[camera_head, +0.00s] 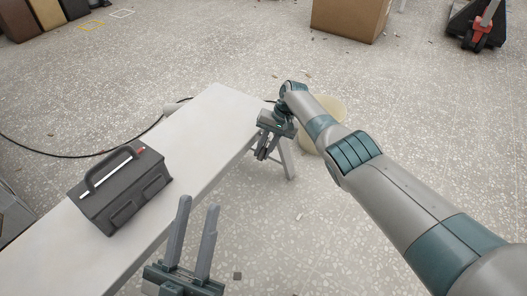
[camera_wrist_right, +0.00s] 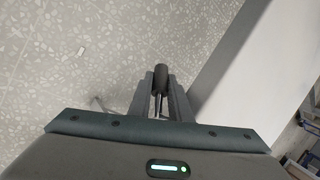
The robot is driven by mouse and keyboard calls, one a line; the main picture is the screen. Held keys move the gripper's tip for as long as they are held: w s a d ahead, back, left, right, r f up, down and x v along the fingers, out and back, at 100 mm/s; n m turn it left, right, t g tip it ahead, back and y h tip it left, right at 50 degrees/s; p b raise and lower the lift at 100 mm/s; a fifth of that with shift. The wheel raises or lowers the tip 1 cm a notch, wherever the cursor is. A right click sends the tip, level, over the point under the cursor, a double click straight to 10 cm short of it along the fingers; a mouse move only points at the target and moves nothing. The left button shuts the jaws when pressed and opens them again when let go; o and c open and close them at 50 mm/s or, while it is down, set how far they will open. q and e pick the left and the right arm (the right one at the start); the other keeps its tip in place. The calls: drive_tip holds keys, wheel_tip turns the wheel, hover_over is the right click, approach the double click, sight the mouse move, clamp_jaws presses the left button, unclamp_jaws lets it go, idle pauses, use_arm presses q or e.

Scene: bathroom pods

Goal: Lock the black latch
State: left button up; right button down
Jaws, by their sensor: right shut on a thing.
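My right gripper (camera_head: 264,154) points down beside the right edge of the white table near its far end. In the right wrist view, its fingers (camera_wrist_right: 160,78) are closed around a slim dark object with a rounded black end (camera_wrist_right: 160,76). I cannot tell whether this object is the black latch, and no other latch is clearly visible. My left gripper (camera_head: 199,203) is at the bottom of the head view, its two grey fingers apart and empty, just right of the table edge.
The long white table (camera_head: 205,125) bears a dark grey tool bag (camera_head: 122,190) with a white and red stick on top. Its far surface is clear. A pale round thing (camera_head: 330,108) stands behind my right arm. A cardboard box (camera_head: 348,18) is farther back. A black cable (camera_head: 75,155) lies left.

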sight(265, 146)
drive_tip(key=shift+r, duration=0.1)
drive_tip(key=c, duration=1.9)
unclamp_jaws()
